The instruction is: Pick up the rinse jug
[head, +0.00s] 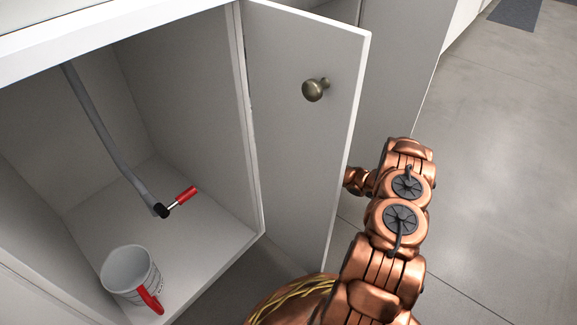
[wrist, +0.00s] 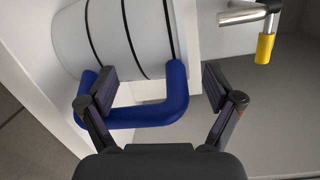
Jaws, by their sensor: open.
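In the head view a white jug (head: 130,272) with dark markings and a red handle (head: 151,299) stands upright near the front of the open cabinet. The wrist view shows a white vessel (wrist: 117,38) with dark bands and a blue handle (wrist: 150,113); its top is out of frame. The handle colours differ, so I cannot tell whether these are one jug or two. My gripper (wrist: 158,88) is open and empty, its fingers around part of the blue handle. The left finger overlaps the handle; the right is clear of it. The head view hides my gripper behind the cabinet door.
The open cabinet door (head: 302,120) with a round knob (head: 313,90) stands between the red-handled jug and my arm. A grey pipe (head: 108,140) with a red lever (head: 182,197) runs inside. The wrist view shows a yellow lever (wrist: 265,48) on a metal pipe.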

